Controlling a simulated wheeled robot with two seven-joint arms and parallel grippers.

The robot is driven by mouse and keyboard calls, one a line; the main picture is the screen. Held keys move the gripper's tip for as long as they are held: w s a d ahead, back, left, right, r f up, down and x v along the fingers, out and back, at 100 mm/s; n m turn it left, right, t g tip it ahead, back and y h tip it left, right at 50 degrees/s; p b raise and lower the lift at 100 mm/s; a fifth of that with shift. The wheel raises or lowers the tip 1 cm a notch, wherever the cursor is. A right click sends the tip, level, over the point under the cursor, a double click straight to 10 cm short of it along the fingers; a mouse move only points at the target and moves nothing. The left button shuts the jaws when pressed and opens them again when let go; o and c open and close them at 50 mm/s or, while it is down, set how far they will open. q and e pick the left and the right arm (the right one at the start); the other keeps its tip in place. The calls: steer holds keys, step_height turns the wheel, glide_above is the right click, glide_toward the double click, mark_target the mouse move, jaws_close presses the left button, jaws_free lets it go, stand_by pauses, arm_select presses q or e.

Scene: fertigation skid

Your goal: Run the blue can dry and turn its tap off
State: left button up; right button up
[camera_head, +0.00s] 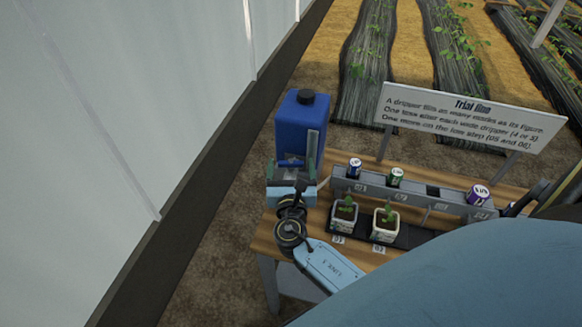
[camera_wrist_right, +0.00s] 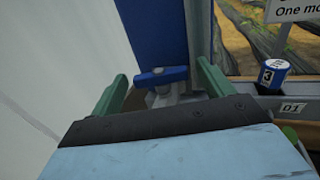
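The blue can (camera_head: 297,125) with a black cap stands at the left end of the wooden bench. A pale upright strip runs down its front right side. In the right wrist view the can (camera_wrist_right: 151,32) rises behind its tap, whose blue handle (camera_wrist_right: 161,76) lies crosswise over a grey body. My right gripper (camera_head: 291,171) is at the can's lower front. In the right wrist view its green fingers (camera_wrist_right: 162,78) are spread open, one on either side of the handle, with gaps visible. The liquid level is not readable. My left gripper is not in view.
A grey rail (camera_head: 415,194) carries blue, green and purple-labelled drippers. Two potted seedlings (camera_head: 344,215) (camera_head: 385,223) stand in front of it. A "Trial line" sign (camera_head: 470,117) stands behind. A pale wall (camera_head: 130,110) is at left.

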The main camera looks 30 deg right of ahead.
steer(key=c, duration=1)
steer(key=shift+w+a+m+g+h+b, duration=0.1)
steer(key=shift+m+g+h+b, duration=0.15)
steer(key=shift+m+g+h, duration=0.3)
steer(key=shift+w+a+m+g+h+b, duration=0.1)
steer(key=shift+m+g+h+b, duration=0.25)
steer(key=shift+h, duration=0.3)
steer(key=shift+s+m+g+h, duration=0.1)
steer(key=shift+m+g+h, duration=0.6)
steer(key=o, duration=1)
steer(key=b+v, duration=0.1)
steer(key=v, duration=1.2)
steer(key=shift+s+a, duration=0.15)
